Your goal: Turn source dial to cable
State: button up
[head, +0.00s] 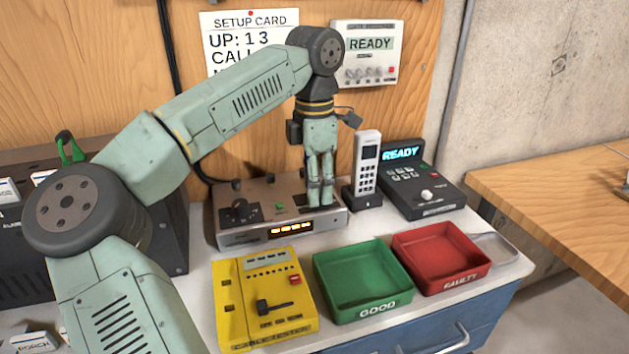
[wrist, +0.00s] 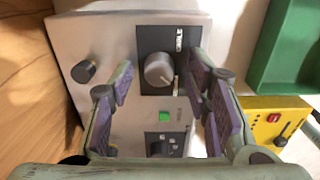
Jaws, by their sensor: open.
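The source dial (wrist: 159,70) is a round grey knob on a black panel (wrist: 160,91) of the silver box. In the wrist view, a white label ending in "BLE" stands at the panel's upper right, and a pale mark shows on the dial's lower right edge. Where the dial points is not clear. My gripper (wrist: 161,76) is open, with one finger on each side of the dial and visible gaps between. In the head view, my gripper (head: 322,199) points down over the right part of the silver box (head: 268,239) and hides the dial.
A green button (wrist: 163,115) and a dark knob (wrist: 83,72) sit near the dial. A cordless phone (head: 365,165) stands close to the right of my gripper. In front are a yellow box (head: 230,310), a green tray (head: 325,290) and a red tray (head: 485,260).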

jog(key=shift+f, duration=0.1)
jog(key=shift+c, duration=0.4)
grip_shut()
